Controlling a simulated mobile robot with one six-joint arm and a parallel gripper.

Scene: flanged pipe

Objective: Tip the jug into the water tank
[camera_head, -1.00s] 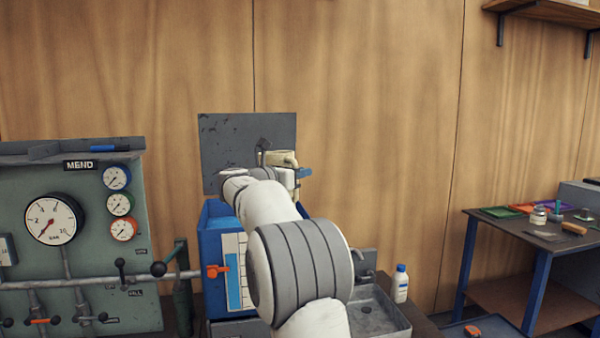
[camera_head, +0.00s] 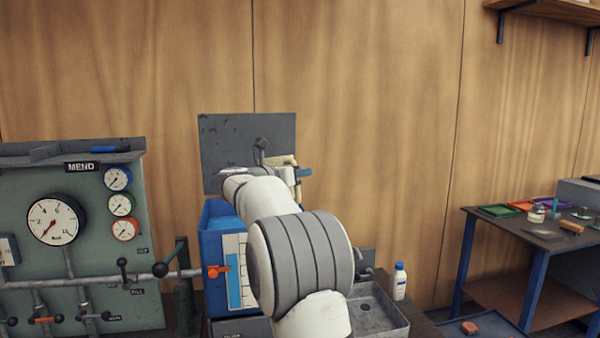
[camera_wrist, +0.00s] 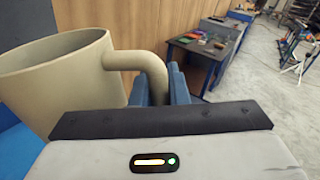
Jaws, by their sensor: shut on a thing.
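The beige jug (camera_wrist: 75,85) fills the left of the wrist view, its open rim facing up and toward the camera. Its handle runs between the blue fingers of my gripper (camera_wrist: 160,88), which are shut on it. In the head view the jug (camera_head: 283,160) shows only as a small part behind my arm. The blue water tank (camera_head: 216,232), with a level strip on its front, stands below and left of it. The tank's opening is mostly hidden by my arm. I see no water leaving the jug.
A grey panel (camera_head: 225,140) rises behind the tank. A metal sink (camera_head: 380,312) and white bottle (camera_head: 399,282) are at the right, before a workbench (camera_head: 530,232).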

